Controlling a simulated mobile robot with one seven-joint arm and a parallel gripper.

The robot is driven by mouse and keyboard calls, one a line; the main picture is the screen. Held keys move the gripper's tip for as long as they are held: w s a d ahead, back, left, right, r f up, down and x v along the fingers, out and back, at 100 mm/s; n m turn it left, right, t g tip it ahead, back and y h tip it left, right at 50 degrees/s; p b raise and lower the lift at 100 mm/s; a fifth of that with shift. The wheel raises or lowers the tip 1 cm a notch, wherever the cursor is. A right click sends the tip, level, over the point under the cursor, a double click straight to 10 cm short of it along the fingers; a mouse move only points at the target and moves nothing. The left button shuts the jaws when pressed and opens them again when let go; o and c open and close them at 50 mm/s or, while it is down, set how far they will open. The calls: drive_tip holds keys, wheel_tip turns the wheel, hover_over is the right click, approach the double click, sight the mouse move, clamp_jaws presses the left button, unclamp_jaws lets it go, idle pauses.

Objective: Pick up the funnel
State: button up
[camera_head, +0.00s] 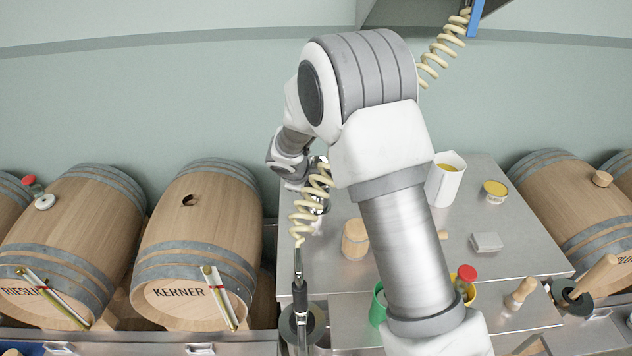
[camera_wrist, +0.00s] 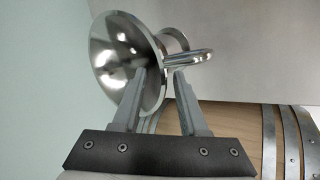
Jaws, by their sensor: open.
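The funnel (camera_wrist: 112,55) is shiny steel with a wide cone and a looped handle (camera_wrist: 190,56) on its right side. In the wrist view it is tilted, with its open mouth toward the left. My gripper (camera_wrist: 160,74) is open, its two fingers pointing up at the funnel. The left finger overlaps the cone near its rim, and the right fingertip is just below the handle. I cannot tell whether either finger touches. In the head view my arm and a cream coiled hose hide most of the gripper; a shiny metal bit shows behind the coil.
The steel table (camera_head: 535,250) holds a white jug (camera_head: 445,185), a yellow-topped cup (camera_head: 494,192), a grey block (camera_head: 486,242) and a wooden cup (camera_head: 355,240). The coiled hose (camera_head: 310,205) hangs beside my arm.

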drive_tip(key=shift+w+d+f, duration=0.1)
drive_tip(key=shift+w+f, duration=0.1)
drive_tip(key=shift+f, duration=0.1)
clamp_jaws()
drive_tip(key=shift+r, duration=0.1)
idle(1.2)
